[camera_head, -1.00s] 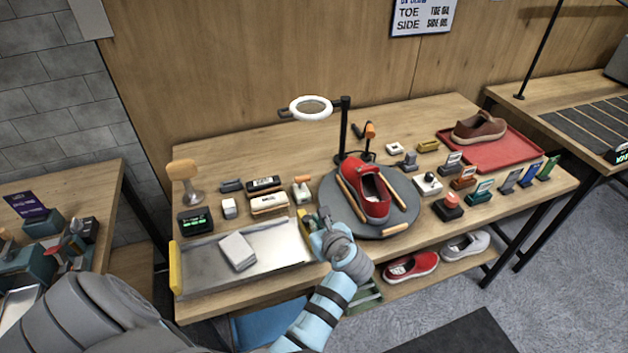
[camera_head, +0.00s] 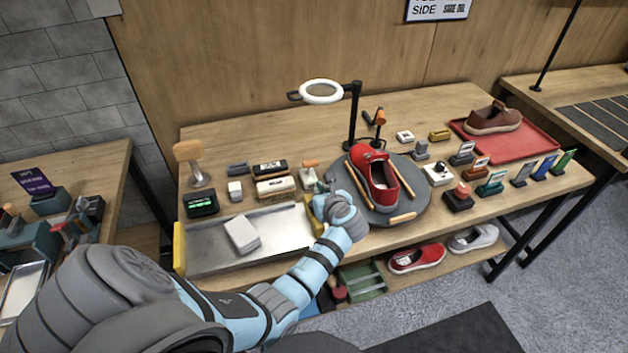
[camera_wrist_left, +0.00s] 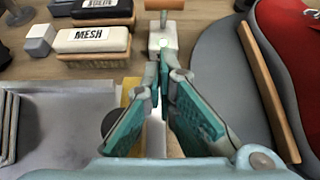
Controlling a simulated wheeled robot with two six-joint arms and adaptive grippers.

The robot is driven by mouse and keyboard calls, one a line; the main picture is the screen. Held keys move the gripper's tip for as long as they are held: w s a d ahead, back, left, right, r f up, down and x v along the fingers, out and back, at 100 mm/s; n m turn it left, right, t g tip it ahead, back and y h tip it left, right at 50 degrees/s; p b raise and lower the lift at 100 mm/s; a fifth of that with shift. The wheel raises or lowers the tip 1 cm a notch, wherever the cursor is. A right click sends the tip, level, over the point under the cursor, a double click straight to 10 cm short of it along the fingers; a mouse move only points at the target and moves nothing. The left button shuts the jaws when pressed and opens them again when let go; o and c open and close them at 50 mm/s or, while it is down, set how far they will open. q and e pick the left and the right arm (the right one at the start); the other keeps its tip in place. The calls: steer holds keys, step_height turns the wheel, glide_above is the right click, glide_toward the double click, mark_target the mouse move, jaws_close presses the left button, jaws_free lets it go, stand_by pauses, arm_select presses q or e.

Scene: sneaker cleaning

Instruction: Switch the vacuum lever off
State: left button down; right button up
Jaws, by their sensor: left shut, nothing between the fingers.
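A small white block with an orange-brown T-shaped handle, which looks like the vacuum lever (camera_head: 309,179), stands behind the right end of the metal tray. In the left wrist view the lever (camera_wrist_left: 163,38) is at top centre, with its handle crosswise at the top edge. My left gripper (camera_head: 327,188) is just in front of it, between the tray and the turntable. In the wrist view the left gripper's fingertips (camera_wrist_left: 164,78) meet just below the white block, shut with nothing between them. I cannot tell whether they touch it. My right gripper is not in view.
The round grey turntable (camera_head: 408,214) with a red sneaker (camera_head: 378,183) is close on the gripper's right. The metal tray (camera_head: 282,239) holds a pale folded cloth (camera_head: 242,234). A brush marked MESH (camera_wrist_left: 92,40) is left of the lever. A ring lamp (camera_head: 321,92) stands behind.

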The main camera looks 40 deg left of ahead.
mark_target(309, 167)
arm_select(q)
steer(key=shift+b+x, duration=0.3)
steer(key=shift+x, duration=0.85)
steer(key=shift+w+a+r, duration=0.35)
steer(key=shift+w+a, duration=0.15)
steer(key=shift+a, duration=0.25)
steer(key=shift+w+a+r, duration=0.3)
steer(key=shift+w+a, duration=0.15)
steer(key=shift+a, duration=0.3)
